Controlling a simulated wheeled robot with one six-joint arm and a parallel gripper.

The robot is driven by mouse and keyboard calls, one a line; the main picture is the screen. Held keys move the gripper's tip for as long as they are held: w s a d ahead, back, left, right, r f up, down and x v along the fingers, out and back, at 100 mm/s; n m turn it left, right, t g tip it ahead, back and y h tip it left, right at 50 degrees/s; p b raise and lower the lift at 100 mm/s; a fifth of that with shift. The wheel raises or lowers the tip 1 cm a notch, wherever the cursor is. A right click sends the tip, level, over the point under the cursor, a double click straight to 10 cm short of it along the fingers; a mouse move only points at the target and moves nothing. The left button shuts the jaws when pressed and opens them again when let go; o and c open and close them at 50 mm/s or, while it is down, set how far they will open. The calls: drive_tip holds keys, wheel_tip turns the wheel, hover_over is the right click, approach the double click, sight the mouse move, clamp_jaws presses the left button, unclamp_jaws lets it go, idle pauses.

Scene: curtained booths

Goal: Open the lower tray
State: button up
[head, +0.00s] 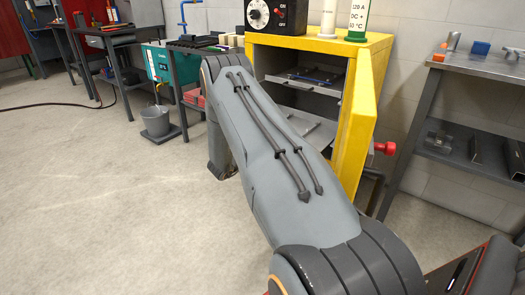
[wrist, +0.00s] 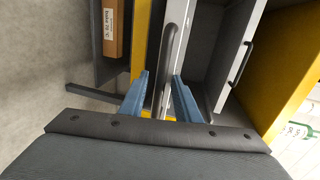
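The yellow cabinet (head: 362,125) stands with its door swung open. Inside, an upper tray (head: 310,84) and a lower tray (head: 312,132) show, the lower one partly hidden by my arm. The wrist view is turned, with the cabinet's top toward the right. There, the lower tray's grey bar handle (wrist: 174,40) runs between the two blue fingers of my gripper (wrist: 163,76). The fingers are apart, with a gap beside the bar; contact is not visible. The upper tray's dark handle (wrist: 240,62) is to the right. My gripper is hidden in the head view.
A black control box (head: 276,16) and a green-labelled cylinder (head: 358,18) stand on the cabinet. A metal bench (head: 480,66) is on the right. A grey bucket (head: 156,121) stands at left. A labelled brown box (wrist: 117,30) lies left in the wrist view.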

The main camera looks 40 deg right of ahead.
drive_tip(key=p+v, duration=0.1)
drive_tip(key=v, duration=0.7)
idle(0.5)
